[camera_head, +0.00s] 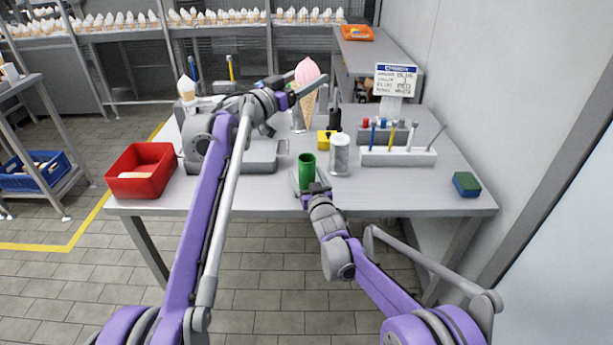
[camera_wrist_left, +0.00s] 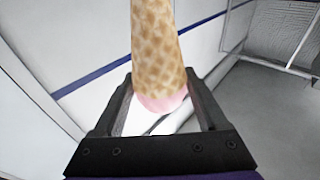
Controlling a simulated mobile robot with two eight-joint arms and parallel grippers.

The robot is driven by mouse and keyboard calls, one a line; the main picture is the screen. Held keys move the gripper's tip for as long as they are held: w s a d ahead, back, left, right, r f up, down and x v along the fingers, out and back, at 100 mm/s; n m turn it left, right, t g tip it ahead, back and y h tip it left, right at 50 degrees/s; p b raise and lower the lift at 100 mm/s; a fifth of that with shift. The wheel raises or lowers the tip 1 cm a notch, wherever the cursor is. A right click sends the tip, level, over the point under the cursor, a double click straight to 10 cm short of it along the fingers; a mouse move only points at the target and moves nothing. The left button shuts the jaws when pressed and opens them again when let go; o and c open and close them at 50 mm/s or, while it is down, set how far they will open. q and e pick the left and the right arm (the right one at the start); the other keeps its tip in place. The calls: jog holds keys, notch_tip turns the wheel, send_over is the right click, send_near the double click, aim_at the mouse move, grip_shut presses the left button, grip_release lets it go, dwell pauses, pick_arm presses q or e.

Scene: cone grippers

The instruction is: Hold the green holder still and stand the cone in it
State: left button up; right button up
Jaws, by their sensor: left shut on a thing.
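The ice cream cone, with a pink top and a waffle body (camera_head: 308,108), is held upright in the air above the table, tip down. My left gripper (camera_head: 300,88) is shut on it; in the left wrist view the cone (camera_wrist_left: 158,45) sits between the two fingers (camera_wrist_left: 160,108). The green holder (camera_head: 307,168), an open-topped cup, stands upright on the table near the front edge, below the cone. My right gripper (camera_head: 309,184) is low at the holder, with fingers on both sides of its lower part. Whether they touch it is unclear.
A clear-grey cylinder (camera_head: 340,155) stands just right of the holder. A white rack with upright tools (camera_head: 398,157) is farther right, and a yellow block (camera_head: 324,144) behind. A red bin (camera_head: 141,170) is at the left. A green-topped block (camera_head: 466,184) lies at the right edge.

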dwell(0.7)
jog(key=shift+v, duration=0.9)
jog(key=shift+w+a, duration=0.1)
jog(key=shift+w, duration=0.2)
jog(key=shift+w+a, duration=0.15)
jog(key=shift+w, duration=0.4)
jog(key=c, duration=1.3)
jog(key=shift+c, duration=0.2)
